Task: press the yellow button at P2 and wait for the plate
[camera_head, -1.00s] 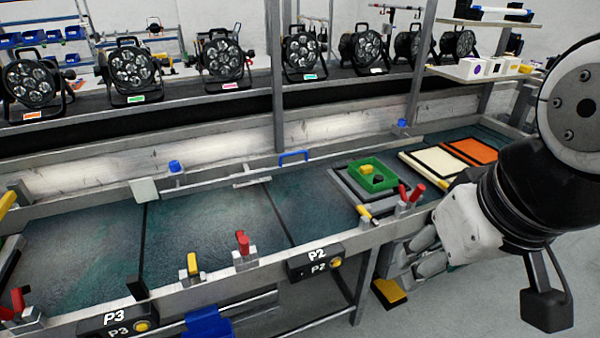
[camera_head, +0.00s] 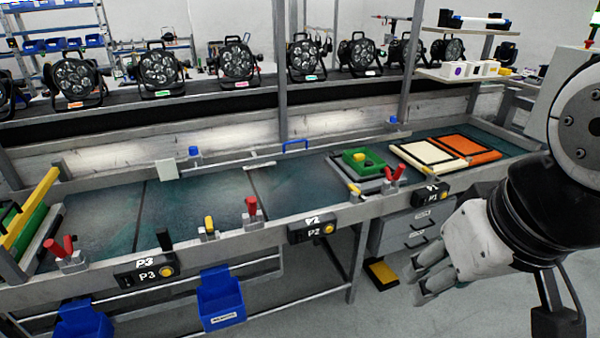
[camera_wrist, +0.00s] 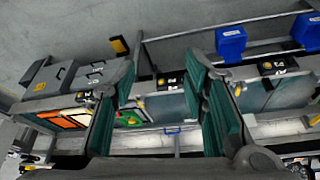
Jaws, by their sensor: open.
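The P2 box (camera_head: 311,229) is a black box on the front rail of the bench, with a yellow button (camera_head: 328,228) at its right end. In the wrist view the P2 box (camera_wrist: 171,82) shows between my fingers, farther off. My gripper (camera_head: 419,281) is in front of the bench, right of and lower than the P2 button in the head view, and apart from it. Its fingers stand wide apart and empty in the wrist view (camera_wrist: 160,70). A green plate-like tray (camera_head: 364,160) with a yellow piece lies on a grey plate right of P2.
The P3 box (camera_head: 146,273) and P1 box (camera_head: 431,193) sit on the same rail. Red-handled clamps (camera_head: 251,208) stand up along it. Blue bins (camera_head: 221,297) hang below at the left. A grey drawer unit (camera_head: 405,232) stands under P1. Par cans (camera_head: 236,62) line the shelf behind.

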